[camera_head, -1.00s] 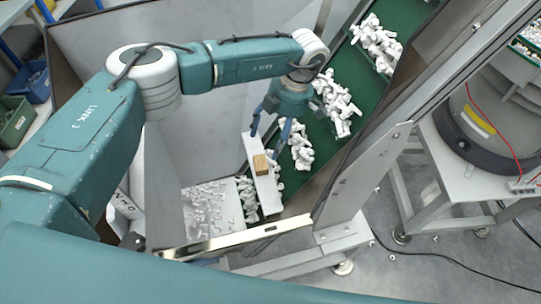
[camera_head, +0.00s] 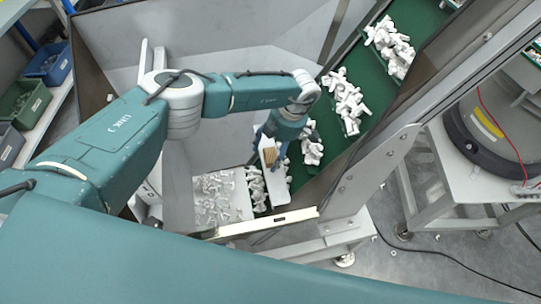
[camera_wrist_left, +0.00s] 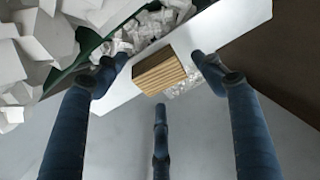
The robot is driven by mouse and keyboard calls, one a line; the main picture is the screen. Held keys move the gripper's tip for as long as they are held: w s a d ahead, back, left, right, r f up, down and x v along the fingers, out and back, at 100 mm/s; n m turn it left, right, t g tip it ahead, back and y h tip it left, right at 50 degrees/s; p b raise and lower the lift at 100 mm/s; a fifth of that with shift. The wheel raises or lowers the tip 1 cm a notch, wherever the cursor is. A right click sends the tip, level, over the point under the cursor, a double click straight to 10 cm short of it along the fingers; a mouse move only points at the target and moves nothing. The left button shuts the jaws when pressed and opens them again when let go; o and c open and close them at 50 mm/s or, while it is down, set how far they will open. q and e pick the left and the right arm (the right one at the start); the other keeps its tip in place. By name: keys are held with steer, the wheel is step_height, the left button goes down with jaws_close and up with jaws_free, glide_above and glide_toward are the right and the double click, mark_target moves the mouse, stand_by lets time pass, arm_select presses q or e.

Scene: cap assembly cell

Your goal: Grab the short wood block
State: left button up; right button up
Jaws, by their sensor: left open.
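The short wood block (camera_head: 270,156) is a small light-brown block with visible grain. It sits on a narrow white plate (camera_head: 279,186) beside the green conveyor. In the left wrist view the block (camera_wrist_left: 159,74) lies on the white plate (camera_wrist_left: 232,32), just beyond my fingers. My left gripper (camera_head: 271,147) is open and empty, close to the block. In the left wrist view its blue fingers (camera_wrist_left: 158,75) are spread, two of them to the left and right of the block and one below it. I cannot tell whether any finger touches the block. My right gripper is not in view.
A green conveyor (camera_head: 365,128) carries piles of white parts (camera_head: 346,98) beside the plate. A bin of white parts (camera_head: 217,196) lies below. Grey metal walls and a frame post (camera_head: 362,175) stand close around. A machine on a white table (camera_head: 480,180) is at the right.

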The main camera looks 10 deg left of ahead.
arm_select(q)
steer(key=shift+c, duration=0.5)
steer(key=c, duration=1.2)
steer(key=shift+r, duration=0.1)
